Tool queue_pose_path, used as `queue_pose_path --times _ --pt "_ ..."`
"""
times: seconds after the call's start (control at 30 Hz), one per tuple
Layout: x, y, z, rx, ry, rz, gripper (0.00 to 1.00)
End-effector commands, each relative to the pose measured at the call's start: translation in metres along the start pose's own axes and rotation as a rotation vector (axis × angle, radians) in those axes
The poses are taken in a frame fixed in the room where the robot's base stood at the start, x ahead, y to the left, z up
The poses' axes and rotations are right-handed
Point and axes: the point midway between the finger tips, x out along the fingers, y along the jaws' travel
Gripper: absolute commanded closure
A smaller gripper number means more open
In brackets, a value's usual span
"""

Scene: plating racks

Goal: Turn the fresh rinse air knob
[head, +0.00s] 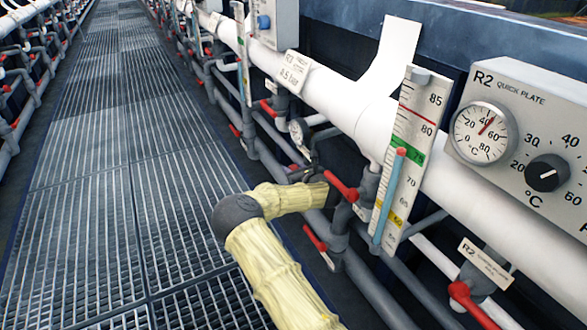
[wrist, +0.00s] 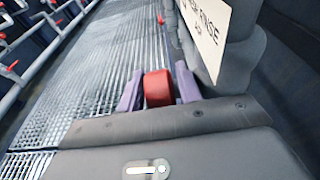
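The fresh rinse air knob is a red block-like handle (wrist: 158,88) in the wrist view. A pale label (wrist: 207,30) with partly cut-off text, reading "rinse air", is above and right of it. My gripper's two purple fingers (wrist: 158,92) stand close on either side of the handle and appear to press on it. In the head view my arm bends at a dark elbow, and my gripper (head: 303,172) reaches in among the pipes. Its fingertips are small and partly hidden there, and which red handle they hold is unclear in that view.
A red lever (head: 341,186) stands close to the right of my gripper. A tall thermometer board (head: 405,140) and a white R2 quick plate panel (head: 530,130) are farther right. Grey pipes surround the gripper. The grated walkway (head: 110,160) on the left is clear.

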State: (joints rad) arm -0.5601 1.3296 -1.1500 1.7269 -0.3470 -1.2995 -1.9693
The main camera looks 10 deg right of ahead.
Motion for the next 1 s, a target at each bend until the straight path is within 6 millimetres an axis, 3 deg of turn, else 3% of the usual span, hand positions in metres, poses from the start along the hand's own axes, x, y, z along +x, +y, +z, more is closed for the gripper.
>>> queue_pose_path --times 0.43,1.0 --pt "0.001 0.0001 -0.0019 0.0 -0.027 0.0 0.65" --pt "-0.0006 0.0006 -0.0026 0.0 -0.198 0.002 0.65"
